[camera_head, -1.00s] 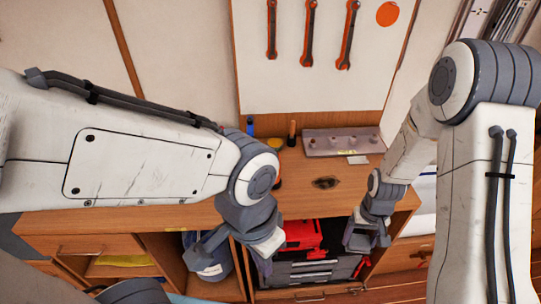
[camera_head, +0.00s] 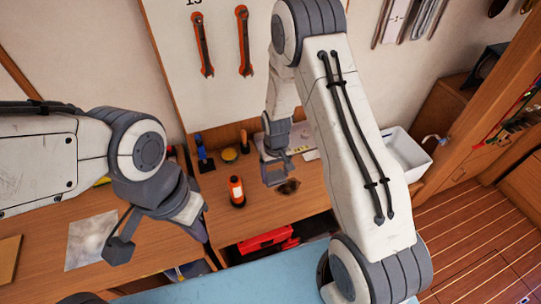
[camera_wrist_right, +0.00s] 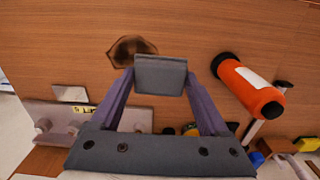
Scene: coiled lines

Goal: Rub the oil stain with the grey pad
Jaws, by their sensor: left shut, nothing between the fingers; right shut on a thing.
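The oil stain (camera_head: 287,187) is a dark brown patch on the wooden worktop. It shows in the right wrist view (camera_wrist_right: 130,50) just beyond the fingers, up and left of the pad. My right gripper (camera_head: 275,172) is shut on the flat grey pad (camera_wrist_right: 160,75), which sits between its fingertips. In the right wrist view the pad partly overlaps the stain's lower right edge. I cannot tell whether the pad touches the wood. My left gripper (camera_head: 205,236) is shut and empty, at the front of the worktop, well left of the stain.
An orange bottle (camera_head: 237,191) stands left of the stain. The wood around the stain is clear.

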